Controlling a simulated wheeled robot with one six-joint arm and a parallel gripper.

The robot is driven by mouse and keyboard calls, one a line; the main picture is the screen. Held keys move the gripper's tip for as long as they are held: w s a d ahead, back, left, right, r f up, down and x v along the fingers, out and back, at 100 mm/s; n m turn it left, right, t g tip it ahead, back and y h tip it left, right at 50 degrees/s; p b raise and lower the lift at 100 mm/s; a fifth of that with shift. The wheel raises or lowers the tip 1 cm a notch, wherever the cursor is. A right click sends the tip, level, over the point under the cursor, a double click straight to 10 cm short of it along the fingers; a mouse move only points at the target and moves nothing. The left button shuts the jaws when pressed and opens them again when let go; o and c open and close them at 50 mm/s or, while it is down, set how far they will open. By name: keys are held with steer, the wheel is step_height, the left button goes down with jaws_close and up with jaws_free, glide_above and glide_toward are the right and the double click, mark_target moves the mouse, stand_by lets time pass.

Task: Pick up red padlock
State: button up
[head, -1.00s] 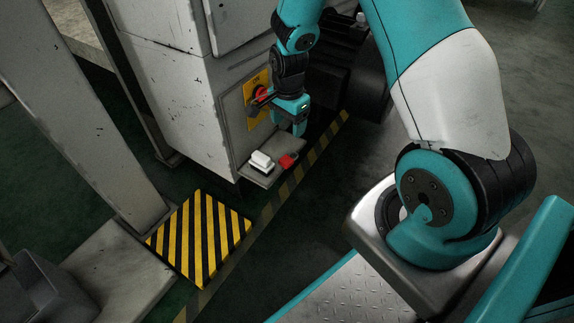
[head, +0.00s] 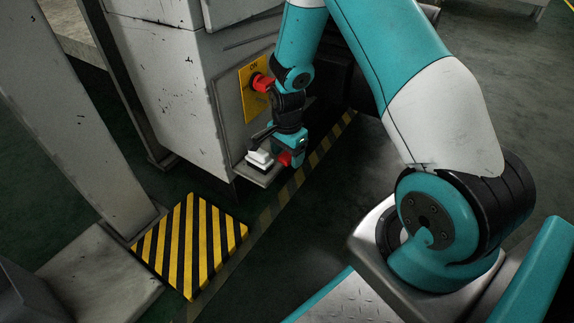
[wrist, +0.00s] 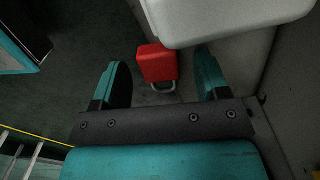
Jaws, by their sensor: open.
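The red padlock (wrist: 156,63) lies on the small grey shelf on the side of the machine cabinet, its metal shackle pointing toward my gripper in the wrist view. It also shows in the head view (head: 284,158), partly covered by my gripper. My gripper (wrist: 160,85) is open, with one teal finger to each side of the padlock's near end in the wrist view. The gripper also shows in the head view (head: 283,156), pointing down at the shelf. I cannot tell whether the fingers touch the padlock.
A white block-like object (head: 260,157) sits on the shelf (head: 266,178) right beside the padlock. A yellow panel with a red switch (head: 262,82) is on the cabinet above. A yellow-black striped plate (head: 190,245) lies on the floor, front left.

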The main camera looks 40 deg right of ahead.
steer(key=shift+f, duration=0.15)
steer(key=shift+c, duration=0.5)
steer(key=c, duration=1)
